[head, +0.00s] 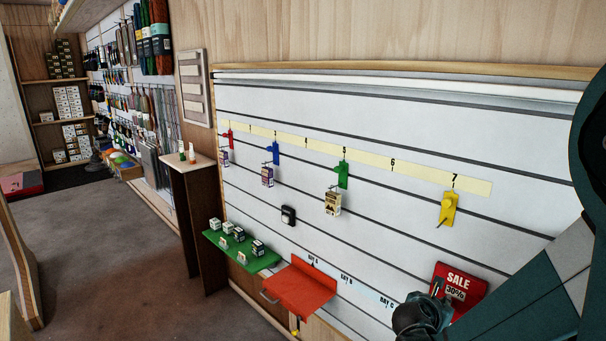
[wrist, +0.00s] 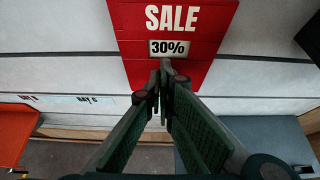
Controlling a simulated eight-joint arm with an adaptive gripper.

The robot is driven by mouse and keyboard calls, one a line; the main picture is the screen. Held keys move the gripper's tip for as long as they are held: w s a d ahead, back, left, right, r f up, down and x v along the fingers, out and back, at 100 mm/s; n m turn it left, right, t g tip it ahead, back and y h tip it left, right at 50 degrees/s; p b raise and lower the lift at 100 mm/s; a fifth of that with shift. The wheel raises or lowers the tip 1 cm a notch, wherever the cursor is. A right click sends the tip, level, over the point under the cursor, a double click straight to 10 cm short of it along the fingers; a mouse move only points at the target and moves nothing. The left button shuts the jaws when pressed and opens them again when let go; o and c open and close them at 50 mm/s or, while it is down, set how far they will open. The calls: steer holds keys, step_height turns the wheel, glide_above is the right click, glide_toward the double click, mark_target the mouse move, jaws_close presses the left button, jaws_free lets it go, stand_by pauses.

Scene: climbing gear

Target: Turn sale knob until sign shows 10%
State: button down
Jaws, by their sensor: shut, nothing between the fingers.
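The red sale sign (head: 461,281) hangs low on the right of the white slatted wall. The knob cannot be made out; the fingers hide the area under the window. I cannot tell whether the tips touch the sign.
A red-orange shelf (head: 300,288) and a green shelf (head: 262,262) with small boxes jut out left of the sign. Coloured hooks, among them a yellow one (head: 448,209), stick out above. A blue-grey surface (wrist: 265,138) lies at lower right in the wrist view.

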steer(key=shift+w+d, duration=0.5)
steer(key=shift+s+d+f+b, duration=0.1)
steer(key=shift+f+b, duration=0.15)
steer(key=shift+b, duration=0.05)
stand_by(0.7)
steer(key=shift+s+d+b, duration=0.75)
steer(key=shift+s, duration=0.05)
stand_by(0.8)
steer(key=shift+d+r, duration=0.1)
steer(key=shift+r, duration=0.3)
stand_by(0.5)
steer(key=shift+s, duration=0.1)
steer(key=s+a, duration=0.4)
steer(key=shift+a+p, duration=0.15)
steer(key=shift+p, duration=0.15)
stand_by(0.4)
stand_by(0.5)
